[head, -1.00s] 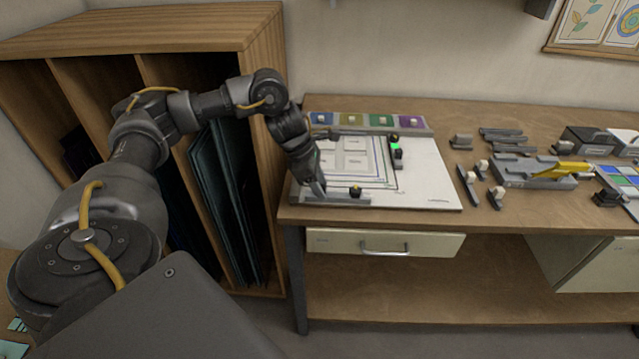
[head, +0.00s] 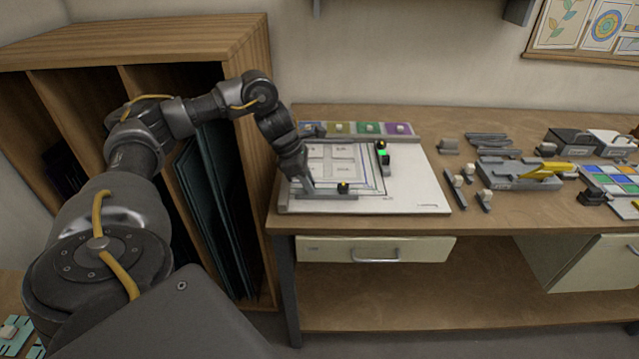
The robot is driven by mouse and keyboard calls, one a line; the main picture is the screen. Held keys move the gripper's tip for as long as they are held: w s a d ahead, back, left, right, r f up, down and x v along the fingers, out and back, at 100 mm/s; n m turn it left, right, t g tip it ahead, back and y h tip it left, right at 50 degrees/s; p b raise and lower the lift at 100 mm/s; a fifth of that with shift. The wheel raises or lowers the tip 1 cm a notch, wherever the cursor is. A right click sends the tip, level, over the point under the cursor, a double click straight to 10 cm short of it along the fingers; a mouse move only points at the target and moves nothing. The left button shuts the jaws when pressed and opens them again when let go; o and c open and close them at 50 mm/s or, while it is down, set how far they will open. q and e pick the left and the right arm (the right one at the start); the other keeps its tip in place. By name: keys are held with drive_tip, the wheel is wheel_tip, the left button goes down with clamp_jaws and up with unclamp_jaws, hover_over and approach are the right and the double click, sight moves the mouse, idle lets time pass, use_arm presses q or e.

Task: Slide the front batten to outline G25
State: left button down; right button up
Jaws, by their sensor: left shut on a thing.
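The front batten (head: 325,196) is a dark grey bar with a black and yellow knob (head: 343,187). It lies along the front part of a white board (head: 420,195), a little behind the board's front edge. My left gripper (head: 304,188) points down and is shut on the batten near its left end. Nested coloured outlines (head: 383,178) are drawn on the board behind and to the right of the batten. Their labels are too small to read, so I cannot tell which is G25. My right gripper is not in view.
A second clamp with a green light (head: 382,153) stands at the outlines' right side. A strip of coloured squares with knobs (head: 370,129) runs along the board's back. Grey blocks, a yellow-handled tool (head: 545,171) and coloured tiles lie to the right. A wooden rack (head: 245,45) stands left.

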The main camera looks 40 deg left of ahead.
use_arm(q)
drive_tip(key=c, duration=1.3)
unclamp_jaws()
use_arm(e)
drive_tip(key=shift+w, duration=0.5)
use_arm(q)
drive_tip(key=shift+r, duration=0.1)
drive_tip(key=shift+s+r, duration=0.1)
drive_tip(key=shift+r, duration=0.25)
drive_tip(key=v, duration=0.5)
drive_tip(key=shift+a, duration=0.1)
drive_tip(key=p+v, duration=0.3)
drive_tip(key=v, duration=0.2)
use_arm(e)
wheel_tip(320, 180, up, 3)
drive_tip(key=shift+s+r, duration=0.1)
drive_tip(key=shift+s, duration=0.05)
